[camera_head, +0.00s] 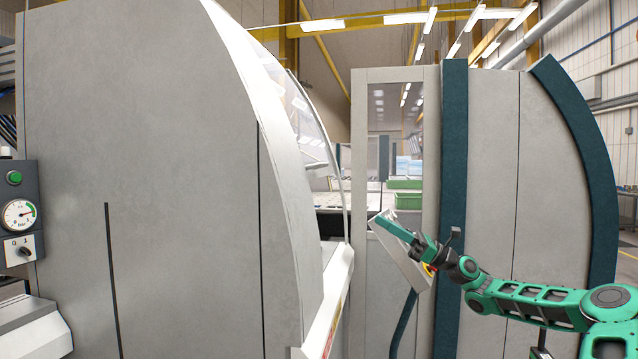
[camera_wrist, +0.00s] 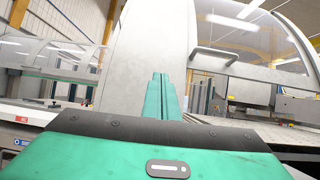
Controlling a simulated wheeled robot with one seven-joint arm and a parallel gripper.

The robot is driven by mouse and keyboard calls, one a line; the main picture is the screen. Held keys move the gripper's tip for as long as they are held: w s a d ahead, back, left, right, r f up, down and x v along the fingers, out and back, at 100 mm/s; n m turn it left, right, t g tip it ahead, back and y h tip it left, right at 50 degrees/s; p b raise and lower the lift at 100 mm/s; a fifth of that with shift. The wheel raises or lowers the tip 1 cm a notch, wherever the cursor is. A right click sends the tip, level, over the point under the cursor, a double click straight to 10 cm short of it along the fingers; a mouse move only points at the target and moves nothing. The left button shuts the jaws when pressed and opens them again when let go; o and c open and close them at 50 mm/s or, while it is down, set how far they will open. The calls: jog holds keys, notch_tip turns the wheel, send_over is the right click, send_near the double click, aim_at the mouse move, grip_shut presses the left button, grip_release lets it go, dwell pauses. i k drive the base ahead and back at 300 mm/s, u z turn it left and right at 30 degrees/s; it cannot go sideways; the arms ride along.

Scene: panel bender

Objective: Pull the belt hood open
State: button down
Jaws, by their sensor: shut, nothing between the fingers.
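A clear curved hood (camera_head: 300,110) with a light frame spans the gap beside the big grey housing at left in the head view. A bar handle (camera_head: 316,165) sticks out from it. In the wrist view, a clear hood (camera_wrist: 265,45) with a grey bar handle (camera_wrist: 214,56) is at upper right, and another clear curved panel (camera_wrist: 60,45) is at upper left. I cannot tell for sure which is the belt hood. My gripper (camera_head: 381,222) is shut and empty, right of and below the hood handle in the head view. Its closed green fingers (camera_wrist: 160,82) point forward, touching no handle.
A tilted control panel (camera_head: 408,262) on an arm stands close behind my gripper. A grey cabinet with dark teal edging (camera_head: 490,160) fills the right. A gauge panel (camera_head: 18,212) is at far left. Green bins (camera_head: 408,200) show through the cabinet window.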

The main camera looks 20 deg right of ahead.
aim_at(314, 170)
jog(key=i, duration=0.85)
jog(key=u, duration=0.05)
